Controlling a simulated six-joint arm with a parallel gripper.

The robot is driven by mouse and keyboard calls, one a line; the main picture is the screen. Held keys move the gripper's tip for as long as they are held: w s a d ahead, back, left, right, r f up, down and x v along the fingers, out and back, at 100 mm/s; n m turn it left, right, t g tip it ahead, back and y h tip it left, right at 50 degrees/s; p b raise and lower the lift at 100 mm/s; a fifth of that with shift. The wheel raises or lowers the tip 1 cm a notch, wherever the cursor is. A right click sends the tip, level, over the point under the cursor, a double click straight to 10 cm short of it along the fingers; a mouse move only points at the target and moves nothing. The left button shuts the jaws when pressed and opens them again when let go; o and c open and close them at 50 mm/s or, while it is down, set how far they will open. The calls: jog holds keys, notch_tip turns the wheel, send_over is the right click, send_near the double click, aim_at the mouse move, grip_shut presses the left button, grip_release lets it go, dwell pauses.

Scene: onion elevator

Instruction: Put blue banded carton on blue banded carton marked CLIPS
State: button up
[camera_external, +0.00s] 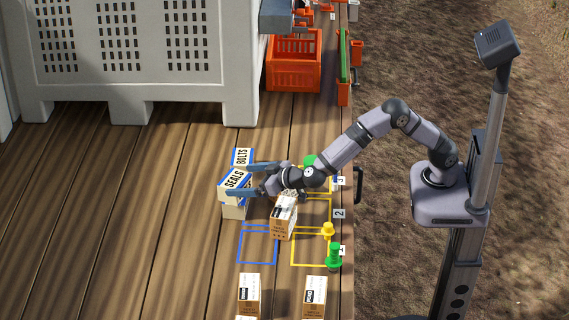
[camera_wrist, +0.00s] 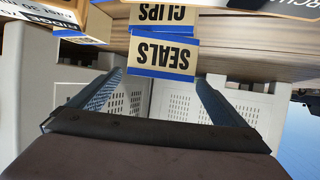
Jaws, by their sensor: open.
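The blue banded carton marked SEALS (camera_external: 236,181) sits on top of a lower carton (camera_external: 234,211), slightly turned. In the wrist view, which is upside down, the SEALS carton (camera_wrist: 164,56) rests on the blue banded carton marked CLIPS (camera_wrist: 163,15), roughly lined up with it. My gripper (camera_external: 242,180) is open, with its fingers reaching to either side of the SEALS carton. In the wrist view my gripper (camera_wrist: 160,78) has a finger to the left and right of that carton. I cannot tell whether either finger touches it.
A blue banded carton marked BOLTS (camera_external: 242,157) stands just behind. A brown-and-white carton (camera_external: 284,216) stands below my wrist, close to it. More cartons (camera_external: 249,290) stand at the front. A large white crate (camera_external: 130,55) and an orange crate (camera_external: 294,65) stand behind. The left deck is clear.

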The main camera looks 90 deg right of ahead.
jog(key=b+v, duration=0.1)
jog(key=v, duration=0.6)
jog(key=shift+s, duration=0.3)
jog(key=shift+a+r, duration=0.1)
jog(key=shift+r, duration=0.1)
